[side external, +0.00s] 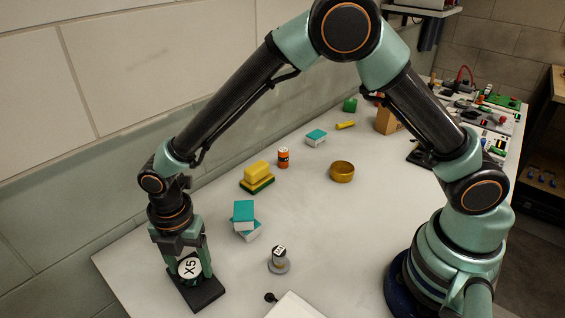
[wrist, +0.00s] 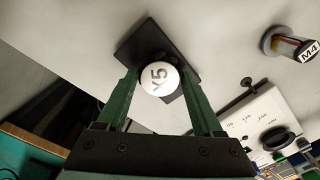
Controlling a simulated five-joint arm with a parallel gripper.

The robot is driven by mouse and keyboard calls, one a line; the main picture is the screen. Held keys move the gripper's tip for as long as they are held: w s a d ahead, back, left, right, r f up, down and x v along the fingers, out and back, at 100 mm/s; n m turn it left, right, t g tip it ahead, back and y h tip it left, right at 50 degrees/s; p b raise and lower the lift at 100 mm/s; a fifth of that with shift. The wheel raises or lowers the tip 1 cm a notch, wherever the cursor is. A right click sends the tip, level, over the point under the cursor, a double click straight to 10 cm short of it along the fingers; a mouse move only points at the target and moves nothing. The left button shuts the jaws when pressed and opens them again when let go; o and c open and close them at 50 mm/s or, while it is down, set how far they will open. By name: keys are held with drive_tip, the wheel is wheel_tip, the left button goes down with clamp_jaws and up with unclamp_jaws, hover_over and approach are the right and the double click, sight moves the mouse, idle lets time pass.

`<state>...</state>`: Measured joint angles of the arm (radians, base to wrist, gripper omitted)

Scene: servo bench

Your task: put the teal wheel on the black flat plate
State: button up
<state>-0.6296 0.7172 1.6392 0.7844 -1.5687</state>
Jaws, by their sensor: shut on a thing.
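My gripper (side external: 191,272) is shut on the teal wheel (side external: 189,268), a round piece with a white face marked X5. The black flat plate (side external: 207,294) lies on the bench directly below the wheel. In the wrist view the wheel (wrist: 159,79) sits between both green fingers, its white face towards the camera. The plate (wrist: 135,49) shows behind the wheel there, partly hidden by it. I cannot tell whether the wheel touches the plate. Most of the wheel's teal side is hidden by the fingers.
Teal-and-white blocks (side external: 244,212) and a grey-based cylinder marked M4 (side external: 279,256) stand to the right. Yellow sponges (side external: 257,173), an orange can (side external: 283,158) and a wooden bowl (side external: 342,171) are farther back. A white panel (side external: 295,307) lies at the front.

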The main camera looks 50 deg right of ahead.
sight(190, 267)
drive_tip(key=o, duration=1.4)
drive_tip(key=shift+f, duration=0.1)
drive_tip(key=shift+c, duration=0.2)
wheel_tip(190, 267, up, 12)
drive_tip(key=s+d+r+m+t, duration=0.1)
drive_tip(key=d+r+m, duration=0.3)
drive_tip(key=d+m, duration=0.25)
drive_tip(key=d+r+m+t, duration=0.1)
drive_tip(key=d+r+m, duration=0.4)
drive_tip(key=d, duration=0.3)
drive_tip(key=s+d+m+t, duration=0.1)
drive_tip(key=s+d+m, duration=0.2)
drive_tip(key=d+m, duration=0.3)
drive_tip(key=s+d+r+m+t, duration=0.1)
drive_tip(key=s+d+m+t, duration=0.1)
drive_tip(key=s+d+m, duration=0.2)
drive_tip(key=shift+s+d+m+t, duration=0.3)
drive_tip(key=shift+d+m, duration=0.95)
drive_tip(key=shift+m, duration=0.6)
